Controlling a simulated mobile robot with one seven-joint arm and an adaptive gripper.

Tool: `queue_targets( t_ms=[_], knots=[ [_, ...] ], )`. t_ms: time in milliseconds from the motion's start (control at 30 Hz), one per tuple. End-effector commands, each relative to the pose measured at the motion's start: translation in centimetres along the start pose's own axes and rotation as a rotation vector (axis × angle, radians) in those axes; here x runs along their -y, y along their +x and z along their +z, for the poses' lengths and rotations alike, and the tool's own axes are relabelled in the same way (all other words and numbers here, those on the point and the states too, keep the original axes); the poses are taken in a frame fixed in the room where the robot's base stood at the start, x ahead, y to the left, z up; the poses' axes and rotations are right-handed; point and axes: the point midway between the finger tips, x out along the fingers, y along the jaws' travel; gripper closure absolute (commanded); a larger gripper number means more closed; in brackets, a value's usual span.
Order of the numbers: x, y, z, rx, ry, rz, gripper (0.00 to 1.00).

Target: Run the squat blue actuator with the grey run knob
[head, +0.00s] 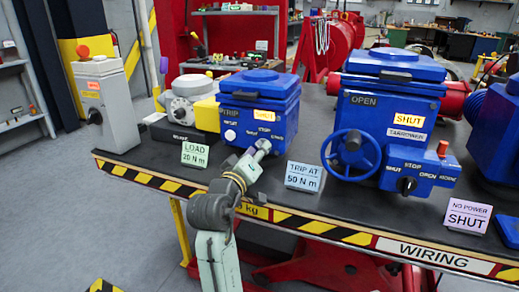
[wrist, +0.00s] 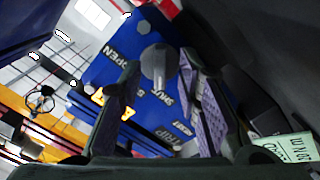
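The squat blue actuator (head: 258,92) stands on the bench left of the taller one, its window lit orange with SHUT. Its face carries TRIP and RESET lettering and a pale round button (head: 230,135). My gripper (head: 254,156) is in front of its lower face. In the wrist view the grey knob (wrist: 158,64) lies on the blue face (wrist: 100,75), between and just beyond my spread, empty fingers (wrist: 155,95). OPEN and SHUT letters show around it. Contact with the knob cannot be told. In the head view my gripper partly hides the knob area.
A taller blue actuator (head: 390,90) with a handwheel (head: 350,155) and an orange-topped post stands right. Cards reading LOAD 20 Nm (head: 195,154), TRIP AT 50 Nm (head: 304,177) and NO POWER SHUT (head: 467,215) stand along the bench front. A grey box (head: 104,105) stands left.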

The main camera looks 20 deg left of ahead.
Motion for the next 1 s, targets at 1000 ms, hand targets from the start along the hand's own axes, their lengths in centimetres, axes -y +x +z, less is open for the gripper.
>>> queue_targets(
  t_ms=[1000],
  knots=[
    [0.04,0.74,0.00,-0.001,0.001,-0.001,1.00]
  ],
)
